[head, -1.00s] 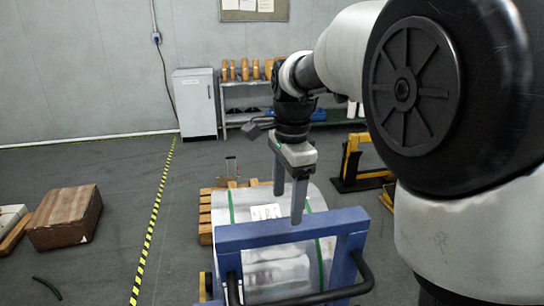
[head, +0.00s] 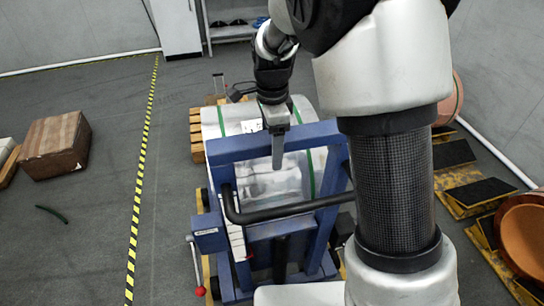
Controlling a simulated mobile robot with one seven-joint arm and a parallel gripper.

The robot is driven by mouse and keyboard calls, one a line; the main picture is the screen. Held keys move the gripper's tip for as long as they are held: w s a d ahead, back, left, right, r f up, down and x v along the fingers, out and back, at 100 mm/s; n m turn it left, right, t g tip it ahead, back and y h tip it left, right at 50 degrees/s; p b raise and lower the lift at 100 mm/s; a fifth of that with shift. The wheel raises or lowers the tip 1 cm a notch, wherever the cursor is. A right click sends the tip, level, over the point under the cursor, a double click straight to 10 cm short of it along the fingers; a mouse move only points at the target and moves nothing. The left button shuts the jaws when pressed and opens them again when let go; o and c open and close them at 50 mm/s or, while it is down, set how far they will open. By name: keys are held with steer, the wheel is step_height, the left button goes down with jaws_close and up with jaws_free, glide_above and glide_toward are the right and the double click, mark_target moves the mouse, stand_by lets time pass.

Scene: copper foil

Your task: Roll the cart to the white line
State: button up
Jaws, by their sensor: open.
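The cart (head: 235,150) is a blue steel frame with a black push bar (head: 290,209), at the lower middle of the head view. A lever with a red knob is at its left side. A large silver-wrapped roll (head: 225,124) with green straps lies just beyond the frame; I cannot tell whether the cart carries it. My gripper (head: 277,165) points down over the frame's top bar, with the push bar below it in the picture. One finger shows; the other is hidden. The gripper is open, with nothing seen in it. No white line is clearly visible on the open floor.
A yellow-and-black floor stripe (head: 143,165) runs left of the cart. A brown box (head: 55,144) and a green piece (head: 51,214) lie beyond it. A wooden pallet (head: 197,135) stands behind the cart, and yellow-black racks (head: 455,180) at right.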

steer(key=shift+f, duration=2.05)
steer(key=shift+c, duration=0.2)
jaws_close()
steer(key=shift+s, duration=0.2)
